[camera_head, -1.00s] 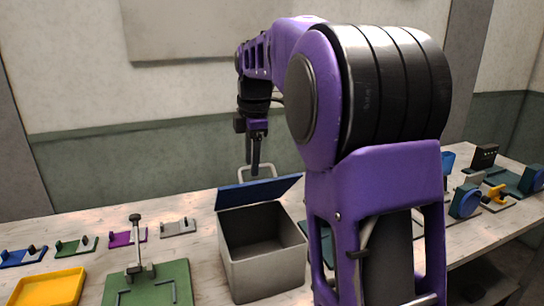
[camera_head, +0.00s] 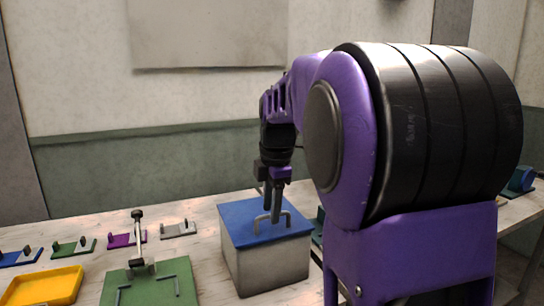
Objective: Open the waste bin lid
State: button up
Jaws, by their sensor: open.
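The waste bin (camera_head: 266,268) is a grey box on the table, in the middle of the head view. Its blue lid (camera_head: 243,217) lies flat and closed over the top. A light grey handle (camera_head: 287,214) stands up from the lid. My gripper (camera_head: 276,218) points down at the handle, with its dark fingers over the lid. It is open; whether the fingers straddle or touch the handle cannot be told.
A green board (camera_head: 170,290) with an upright metal post stands left of the bin, with a yellow tray (camera_head: 45,287) farther left. Several small coloured fixtures (camera_head: 125,239) line the table behind them. My purple arm hides much of the right side.

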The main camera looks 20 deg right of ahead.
jog(key=s+r+p, duration=0.3)
jog(key=r+p, duration=0.2)
jog(key=r, duration=1.1)
jog(key=shift+s+r, duration=0.2)
jog(key=shift+r, duration=0.2)
